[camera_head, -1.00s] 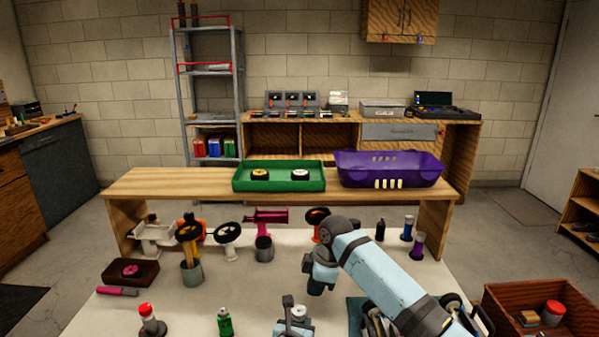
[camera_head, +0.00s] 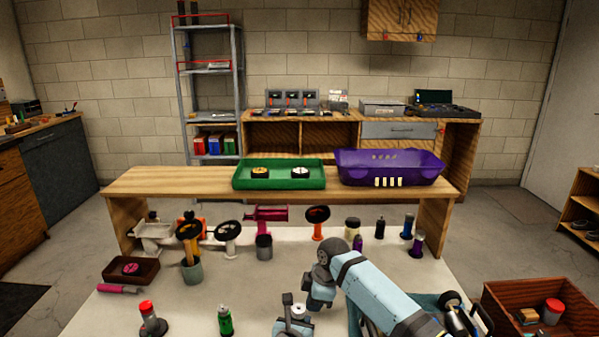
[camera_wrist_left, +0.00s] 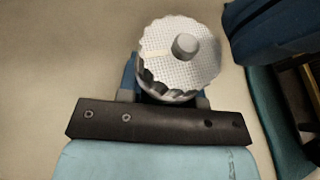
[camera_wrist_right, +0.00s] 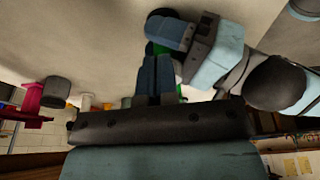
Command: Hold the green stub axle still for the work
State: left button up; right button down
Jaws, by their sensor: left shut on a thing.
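My left gripper (camera_wrist_left: 165,98) is shut on a round part with a silver ridged face (camera_wrist_left: 170,62) and a grey central peg. This part shows small and pale at the left gripper in the head view (camera_head: 298,311). No green shows on it in the left wrist view. In the right wrist view, bits of green (camera_wrist_right: 152,47) show beside blue gripper fingers, so I cannot tell how much of the green stub axle is there. My right gripper (camera_wrist_right: 158,62) has its fingers together, nothing visible between them, close to the left gripper's arm.
Several wheels on stands and small bottles stand further back. A brown crate (camera_head: 560,312) is at the right. A raised shelf holds a green tray (camera_head: 278,184) and a purple shell (camera_head: 390,170).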

pick_arm(q)
jog(key=shift+s+d, duration=0.1)
jog(key=shift+d, duration=0.05)
pick_arm(e)
jog(key=shift+s+f, duration=0.25)
jog(key=shift+f, duration=0.25)
jog(key=shift+s+a, duration=0.1)
jog(key=shift+s, duration=0.05)
pick_arm(q)
jog(key=shift+r, duration=0.1)
jog(key=shift+f, duration=0.2)
pick_arm(e)
jog(key=a+v, duration=0.1)
jog(key=v, duration=0.5)
jog(key=shift+w+d+r, duration=0.2)
jog(key=shift+r, duration=0.15)
pick_arm(q)
jog(key=o, duration=1)
jog(key=v, duration=1.1)
jog(key=shift+s+a+r, duration=0.2)
jog(key=shift+s+r, duration=0.05)
jog(key=shift+r, duration=0.05)
